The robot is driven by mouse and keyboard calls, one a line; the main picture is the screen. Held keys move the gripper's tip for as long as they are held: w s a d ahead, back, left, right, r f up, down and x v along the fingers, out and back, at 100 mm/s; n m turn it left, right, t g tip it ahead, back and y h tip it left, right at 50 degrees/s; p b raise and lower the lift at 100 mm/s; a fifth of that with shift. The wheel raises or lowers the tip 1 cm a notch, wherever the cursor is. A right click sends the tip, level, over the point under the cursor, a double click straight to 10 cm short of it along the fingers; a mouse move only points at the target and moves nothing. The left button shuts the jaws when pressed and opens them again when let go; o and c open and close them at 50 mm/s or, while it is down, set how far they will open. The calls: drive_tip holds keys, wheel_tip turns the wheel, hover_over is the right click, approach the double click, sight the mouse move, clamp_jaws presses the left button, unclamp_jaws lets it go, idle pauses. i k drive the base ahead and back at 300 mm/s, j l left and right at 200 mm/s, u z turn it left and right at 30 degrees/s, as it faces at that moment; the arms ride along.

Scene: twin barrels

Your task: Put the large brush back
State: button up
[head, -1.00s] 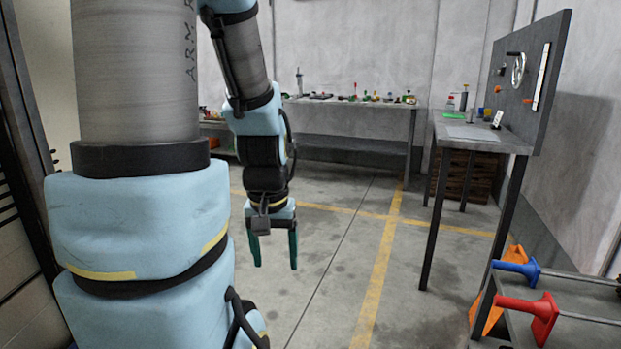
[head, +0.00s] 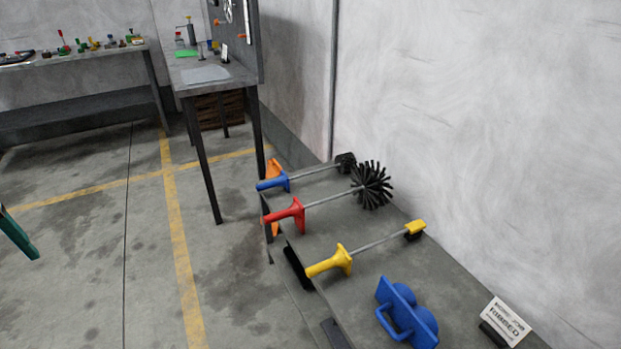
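The brush with the largest head lies on a grey table (head: 300,232): it has a red handle (head: 288,214), a thin grey rod and a big round black-bristled head (head: 371,186). The handle end reaches the table's left edge. A blue-handled brush (head: 275,183) with a smaller dark head lies behind it, and a yellow-handled brush (head: 333,262) with a small yellow and black head lies in front. One green finger of my gripper (head: 18,235) shows at the left edge of the head view, far from the brushes. Floor shows beside this finger; the other finger is outside the picture.
A blue twin-cylinder piece with a handle (head: 407,316) and a white lettered sign (head: 505,322) stand on the table's near part. An orange piece (head: 272,169) is at its far end. A workbench (head: 215,88) and a long bench (head: 70,110) stand behind. Open floor lies left.

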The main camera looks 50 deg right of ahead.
sight(370, 184)
drive_tip(key=i+z, duration=0.3)
drive_tip(key=i, duration=0.25)
drive_tip(key=i+j+z, duration=0.1)
drive_tip(key=i+z, duration=0.2)
drive_tip(key=i, duration=0.3)
